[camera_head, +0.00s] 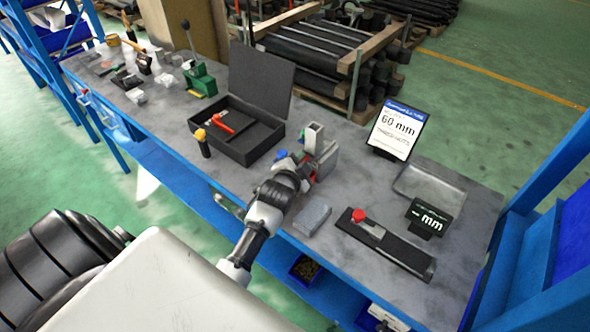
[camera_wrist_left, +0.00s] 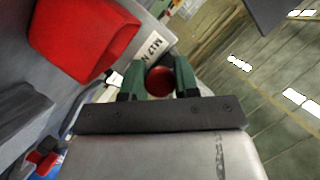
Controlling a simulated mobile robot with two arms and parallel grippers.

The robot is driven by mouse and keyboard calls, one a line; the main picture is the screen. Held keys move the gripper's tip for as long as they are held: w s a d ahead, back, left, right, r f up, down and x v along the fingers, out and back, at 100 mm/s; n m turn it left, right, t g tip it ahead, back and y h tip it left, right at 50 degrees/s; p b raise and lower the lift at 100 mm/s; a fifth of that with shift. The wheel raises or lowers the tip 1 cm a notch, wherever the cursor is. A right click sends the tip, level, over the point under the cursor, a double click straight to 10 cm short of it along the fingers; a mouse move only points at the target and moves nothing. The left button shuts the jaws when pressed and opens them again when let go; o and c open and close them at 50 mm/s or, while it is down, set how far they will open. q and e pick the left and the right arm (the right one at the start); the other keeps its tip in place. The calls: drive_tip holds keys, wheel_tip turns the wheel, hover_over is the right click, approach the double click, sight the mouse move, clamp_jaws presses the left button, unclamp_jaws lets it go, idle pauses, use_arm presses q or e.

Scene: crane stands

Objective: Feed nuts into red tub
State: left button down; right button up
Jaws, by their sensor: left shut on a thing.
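My left gripper (camera_head: 305,172) reaches over the bench beside a small grey stand. In the left wrist view its green fingers (camera_wrist_left: 159,78) are shut on a round dark red thing (camera_wrist_left: 159,83); I cannot tell whether it is a nut. The red tub (camera_wrist_left: 88,36) shows large at the upper left of that view, to the left of the fingers and apart from them. A pale label reading "M12 N" (camera_wrist_left: 153,46) lies beyond, between tub and fingers. In the head view the arm partly hides the tub area. My right gripper is not in view.
On the grey bench (camera_head: 265,200) are an open black case (camera_head: 245,145), a grey block (camera_head: 312,217), a black strip with a red knob (camera_head: 385,245), a "60 mm" display (camera_head: 398,130), a smaller display (camera_head: 429,217) and a shallow tray (camera_head: 425,188). Blue uprights (camera_head: 555,185) stand at right.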

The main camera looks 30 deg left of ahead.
use_arm(q)
drive_tip(key=shift+r, duration=0.1)
drive_tip(key=c, duration=0.9)
unclamp_jaws()
drive_tip(key=shift+c, duration=0.2)
drive_tip(key=shift+o, duration=0.6)
drive_tip(key=shift+w+d, duration=0.1)
drive_tip(key=shift+w, duration=0.2)
drive_tip(key=b+v, duration=0.1)
drive_tip(key=v, duration=0.9)
drive_tip(key=shift+s+b, duration=0.35)
drive_tip(key=shift+s, duration=0.1)
